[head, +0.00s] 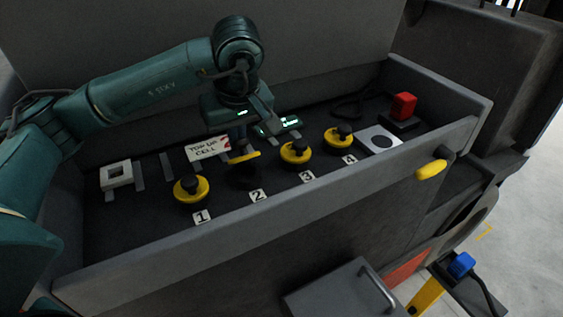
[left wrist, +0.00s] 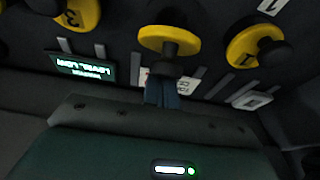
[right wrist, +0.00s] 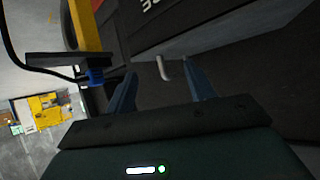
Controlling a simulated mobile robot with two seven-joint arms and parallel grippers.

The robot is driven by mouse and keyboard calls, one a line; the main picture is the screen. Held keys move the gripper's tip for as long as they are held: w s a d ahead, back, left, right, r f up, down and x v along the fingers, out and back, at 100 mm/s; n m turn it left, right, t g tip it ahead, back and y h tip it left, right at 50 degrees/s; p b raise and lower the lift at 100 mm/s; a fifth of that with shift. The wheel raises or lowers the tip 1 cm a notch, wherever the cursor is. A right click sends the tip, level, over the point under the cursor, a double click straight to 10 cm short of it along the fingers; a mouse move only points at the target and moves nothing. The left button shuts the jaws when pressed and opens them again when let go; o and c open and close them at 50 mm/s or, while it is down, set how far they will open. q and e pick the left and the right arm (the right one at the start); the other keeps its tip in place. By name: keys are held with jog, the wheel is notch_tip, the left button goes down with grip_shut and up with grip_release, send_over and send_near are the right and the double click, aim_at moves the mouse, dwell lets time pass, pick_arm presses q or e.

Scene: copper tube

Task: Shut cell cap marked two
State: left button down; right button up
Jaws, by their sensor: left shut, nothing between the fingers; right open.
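The cap marked two (head: 244,157) is a yellow disc standing tilted up above its dark cell opening (head: 243,179), behind the white label 2 (head: 257,195). My left gripper (head: 238,143) is shut and empty, right behind and above this cap. In the left wrist view the closed fingertips (left wrist: 162,92) are close to the black knob of the yellow cap (left wrist: 166,38); I cannot tell whether they touch. My right gripper (right wrist: 160,88) is open and empty, away from the caps; it is not seen in the head view.
A white sign (head: 206,149) and a lit green display (head: 277,126) stand behind. A red block (head: 403,106) sits far right. The tray's front wall (head: 270,210) borders the row.

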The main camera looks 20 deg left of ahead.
aim_at(245, 150)
pick_arm(q)
jog(key=shift+s+d, duration=1.2)
jog(key=shift+d, duration=0.25)
jog(key=shift+s+d, duration=0.1)
